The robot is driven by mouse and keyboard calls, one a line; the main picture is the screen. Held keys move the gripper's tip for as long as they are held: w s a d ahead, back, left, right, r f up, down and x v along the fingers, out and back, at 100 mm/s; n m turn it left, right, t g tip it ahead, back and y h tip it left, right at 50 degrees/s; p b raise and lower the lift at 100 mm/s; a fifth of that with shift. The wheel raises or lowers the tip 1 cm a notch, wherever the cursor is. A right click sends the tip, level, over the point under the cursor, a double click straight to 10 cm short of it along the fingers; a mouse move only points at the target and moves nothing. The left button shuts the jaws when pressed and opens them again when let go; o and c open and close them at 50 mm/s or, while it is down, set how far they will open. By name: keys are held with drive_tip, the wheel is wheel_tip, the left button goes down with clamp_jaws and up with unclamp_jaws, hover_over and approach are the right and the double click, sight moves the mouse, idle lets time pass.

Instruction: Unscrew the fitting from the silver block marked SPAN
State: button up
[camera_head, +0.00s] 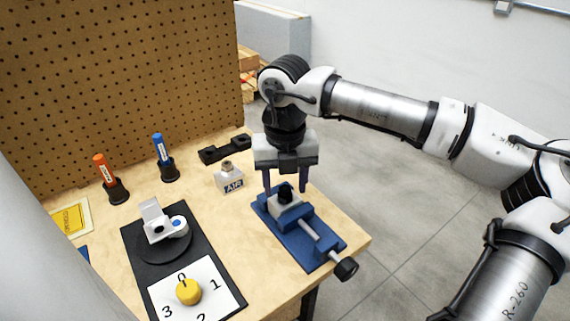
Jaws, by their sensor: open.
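A blue vise (312,226) on the right part of the bench holds a small light block (276,209) with a dark fitting (286,197) on top. No marking is readable on this block, so I cannot tell from the picture whether it is the SPAN block. My gripper (286,188) is open and points down over the vise, with one finger on each side of the dark fitting. I cannot tell whether the fingers touch it. Another silver block (229,180), marked AIR, stands to the left of the vise with a brownish fitting on top.
A black plate (135,238) carries a grey device and a yellow knob (188,291) on a numbered card. An orange marker (104,169) and a blue marker (161,150) stand in holders. A black bracket (224,149) lies behind the AIR block. The vise handle (345,268) reaches the bench's right edge.

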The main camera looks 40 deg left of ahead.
drive_tip(key=shift+f, duration=0.4)
drive_tip(key=shift+c, duration=0.2)
drive_tip(key=c, duration=1)
drive_tip(key=shift+n, duration=2)
drive_tip(key=n, duration=0.3)
drive_tip(key=shift+n, duration=0.5)
